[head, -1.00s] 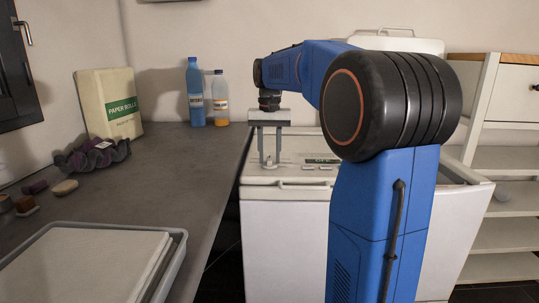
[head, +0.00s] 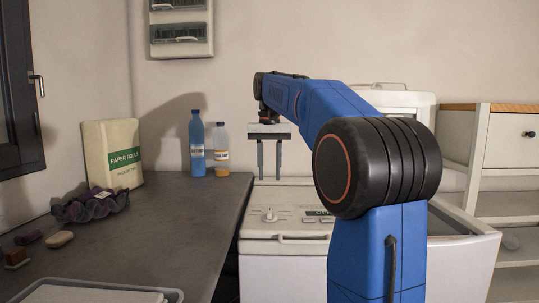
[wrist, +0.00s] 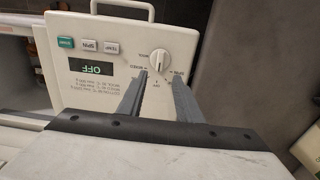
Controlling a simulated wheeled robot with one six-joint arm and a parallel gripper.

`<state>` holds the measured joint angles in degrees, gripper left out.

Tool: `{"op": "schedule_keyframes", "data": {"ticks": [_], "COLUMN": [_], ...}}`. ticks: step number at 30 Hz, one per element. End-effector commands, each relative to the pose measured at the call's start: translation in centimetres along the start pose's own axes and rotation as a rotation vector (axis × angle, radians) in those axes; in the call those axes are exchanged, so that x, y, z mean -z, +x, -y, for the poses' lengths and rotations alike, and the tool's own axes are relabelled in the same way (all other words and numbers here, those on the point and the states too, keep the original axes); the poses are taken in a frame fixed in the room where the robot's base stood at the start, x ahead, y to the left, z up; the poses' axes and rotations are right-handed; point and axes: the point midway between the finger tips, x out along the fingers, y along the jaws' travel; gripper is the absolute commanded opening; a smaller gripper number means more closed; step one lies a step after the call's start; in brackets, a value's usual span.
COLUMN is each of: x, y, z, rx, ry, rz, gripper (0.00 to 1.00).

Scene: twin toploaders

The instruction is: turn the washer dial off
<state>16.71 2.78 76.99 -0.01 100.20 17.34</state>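The washer dial (head: 269,214) is a pale round knob on the white control panel (head: 289,226) in the head view. In the wrist view the dial (wrist: 153,60) sits among printed labels, beside a dark display (wrist: 91,67) that reads OFF, upside down in this view. I cannot read clearly which label the knob points to. My gripper (head: 270,177) points down above the panel, apart from the dial. In the wrist view my gripper (wrist: 160,74) has its two fingers spread with nothing between them, their tips appearing just below the dial.
A grey counter (head: 170,225) runs along the left, with a paper rolls pack (head: 112,153), a blue bottle (head: 197,143) and a clear bottle (head: 221,150). An open white tub (head: 450,220) and shelves (head: 515,205) are on the right. Room above the panel is free.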

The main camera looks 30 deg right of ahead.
Motion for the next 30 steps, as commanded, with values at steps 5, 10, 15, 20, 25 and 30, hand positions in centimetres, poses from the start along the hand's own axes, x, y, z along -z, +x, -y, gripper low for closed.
{"op": "schedule_keyframes", "data": {"ticks": [5, 10, 15, 20, 25, 30], "x": [0.1, 0.1, 0.0, 0.0, 0.0, 0.0], "y": [-3.0, -4.7, -5.3, -5.3, -5.3, -5.3], "z": [0.0, 0.0, 0.0, 0.0, 0.0, 0.0], "rx": [0.000, 0.000, 0.000, 0.000, 0.000, 0.000], "ry": [0.000, 0.000, 0.000, 0.000, 0.000, -0.001], "rz": [-0.002, -0.001, 0.000, 0.000, 0.000, 0.000], "gripper": [0.32, 0.32, 0.32, 0.32, 0.32, 0.32]}}
